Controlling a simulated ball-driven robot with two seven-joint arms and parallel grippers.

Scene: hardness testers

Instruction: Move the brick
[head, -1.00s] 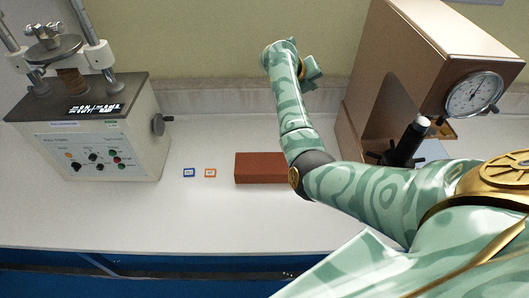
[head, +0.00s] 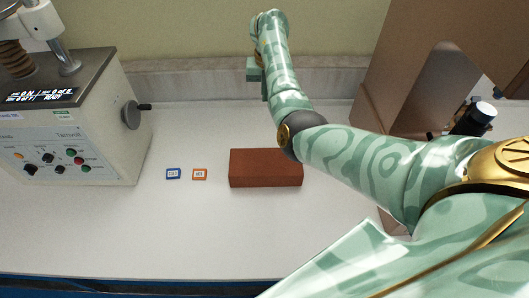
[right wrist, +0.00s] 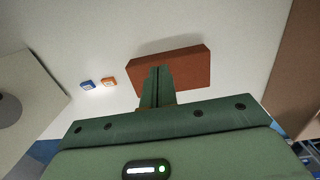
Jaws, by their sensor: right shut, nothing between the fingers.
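The reddish-brown brick (head: 265,168) lies flat on the white bench, left of my right forearm in the head view. It also shows in the right wrist view (right wrist: 190,70), partly covered by my fingers. My right gripper (right wrist: 158,72) is shut and empty, its fingers lined up in front of the brick in that view. In the head view the right gripper (head: 256,70) is small and partly hidden by the arm, up near the back wall, apart from the brick. My left gripper is not in view.
A blue-framed tag (head: 173,174) and an orange-framed tag (head: 200,174) lie left of the brick. A grey tester (head: 75,125) with knobs stands at the left, a brown tester (head: 395,85) at the right. The bench in front of the brick is clear.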

